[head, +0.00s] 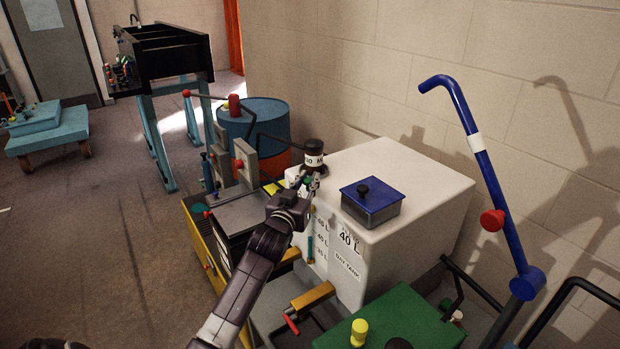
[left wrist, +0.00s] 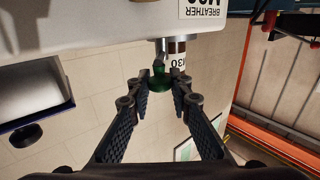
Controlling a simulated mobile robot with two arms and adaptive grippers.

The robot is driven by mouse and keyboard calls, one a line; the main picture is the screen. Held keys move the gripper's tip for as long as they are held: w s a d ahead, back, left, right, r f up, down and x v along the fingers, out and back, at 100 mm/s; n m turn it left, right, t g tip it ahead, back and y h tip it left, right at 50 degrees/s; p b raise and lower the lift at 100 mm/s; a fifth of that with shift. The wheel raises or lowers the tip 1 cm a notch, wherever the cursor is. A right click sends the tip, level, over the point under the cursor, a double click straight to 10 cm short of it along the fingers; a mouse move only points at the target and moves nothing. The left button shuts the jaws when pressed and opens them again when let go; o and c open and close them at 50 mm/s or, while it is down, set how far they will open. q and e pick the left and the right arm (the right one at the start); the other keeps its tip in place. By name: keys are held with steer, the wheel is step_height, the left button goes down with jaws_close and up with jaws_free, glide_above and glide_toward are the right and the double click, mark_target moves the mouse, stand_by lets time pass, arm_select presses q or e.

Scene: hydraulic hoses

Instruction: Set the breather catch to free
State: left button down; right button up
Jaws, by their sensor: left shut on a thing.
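The breather (head: 314,157), a dark cap with a pale lettered band, stands on the back left corner of the white day tank (head: 385,187). My left gripper (head: 309,184) is at the breather's near side. In the left wrist view, my left gripper (left wrist: 163,97) has its two fingertips around a small green piece, the breather catch (left wrist: 161,84), and is shut on it. The catch sits beside a grey post and a band marked "30" (left wrist: 177,60). Part of a "BREATHER" label (left wrist: 205,8) shows above. The catch's exact setting cannot be told. My right gripper is not in view.
A blue square lid with a black knob (head: 371,200) sits on the tank. A blue bent lever (head: 480,150) rises at the right. A green box (head: 400,322) stands in front. A blue drum (head: 255,122) stands behind. Open floor lies to the left.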

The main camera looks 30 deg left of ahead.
arm_select(q)
steer(key=shift+s+a+m+h, duration=0.1)
steer(key=shift+a+m+h, duration=0.2)
steer(key=shift+m+h, duration=0.45)
steer(key=shift+a+m+t+h, duration=0.25)
steer(key=shift+m+t+h, duration=0.1)
steer(key=shift+h, duration=0.6)
steer(key=shift+w+a+r+m+g+h+b, duration=0.1)
steer(key=shift+a+m+g+h+b, duration=0.45)
steer(key=shift+m+h+b, duration=1.1)
steer(key=shift+w+a+f+m+g+h+b, duration=0.15)
steer(key=shift+a+m+g+h+b, duration=0.6)
steer(key=shift+h, duration=1.6)
steer(key=shift+w+a+r+m+g+h+b, duration=0.2)
steer(key=shift+m+g+h+b, duration=0.35)
steer(key=shift+m+h+b, duration=1)
steer(key=shift+s+a+m+h, duration=0.1)
steer(key=shift+m+h, duration=0.15)
steer(key=shift+h, duration=0.3)
steer(key=c, duration=1.9)
jaws_free()
steer(key=shift+c, duration=0.2)
steer(key=shift+o, duration=0.7)
